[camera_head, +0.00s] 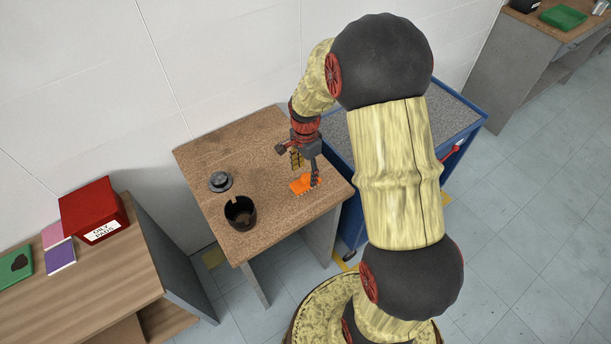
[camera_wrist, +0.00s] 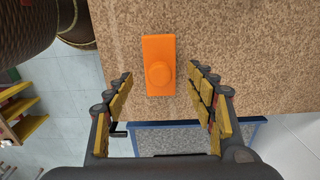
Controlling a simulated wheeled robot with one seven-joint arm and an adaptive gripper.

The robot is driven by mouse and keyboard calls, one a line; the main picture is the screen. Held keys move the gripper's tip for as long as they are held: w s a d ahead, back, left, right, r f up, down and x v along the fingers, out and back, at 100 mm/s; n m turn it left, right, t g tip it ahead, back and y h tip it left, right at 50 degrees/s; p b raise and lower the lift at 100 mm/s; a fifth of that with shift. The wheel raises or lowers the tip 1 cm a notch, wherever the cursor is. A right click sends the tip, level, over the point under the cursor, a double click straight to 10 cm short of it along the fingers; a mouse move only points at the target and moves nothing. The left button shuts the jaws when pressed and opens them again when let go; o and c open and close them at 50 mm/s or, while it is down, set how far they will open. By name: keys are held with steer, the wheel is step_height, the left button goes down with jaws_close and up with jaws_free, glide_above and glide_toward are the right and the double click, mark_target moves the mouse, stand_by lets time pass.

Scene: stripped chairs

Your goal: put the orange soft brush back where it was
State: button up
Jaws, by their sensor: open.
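The orange soft brush (camera_head: 304,184) lies on the small brown table (camera_head: 205,155), near its right side. In the wrist view the brush (camera_wrist: 158,50) is a flat orange block with a round knob, lying just beyond and between my fingertips. My gripper (camera_head: 306,170) is open and empty above the brush; its spread fingers also show in the wrist view (camera_wrist: 162,88). They do not appear to touch the brush.
A dark pot (camera_head: 240,213) and a grey round lidlike object (camera_head: 221,181) stand on the table left of the brush. A blue cart (camera_head: 440,100) adjoins on the right. A red labelled box (camera_head: 92,207) sits on a wooden desk (camera_head: 110,275) at left.

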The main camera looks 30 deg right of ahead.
step_height(320, 180, up, 8)
steer(key=p, duration=0.1)
step_height(320, 180, up, 10)
steer(key=n+t, duration=0.2)
steer(key=n, duration=0.2)
glide_above(305, 176)
steer(key=s+a, duration=0.3)
steer(key=a, duration=0.2)
steer(key=s+a+r+n+t, duration=0.1)
steer(key=s+a+r+n, duration=0.3)
steer(key=s, duration=0.4)
steer(key=s+a+r+n+t, duration=0.2)
steer(key=s+a+r+n, duration=0.3)
steer(key=s+r+n, duration=0.2)
steer(key=s+n, duration=0.2)
steer(key=shift+n+t, duration=0.3)
steer(key=shift+r, duration=0.1)
steer(key=shift+f+b, duration=0.8)
steer(key=shift+f, duration=0.15)
steer(key=shift+c, duration=0.7)
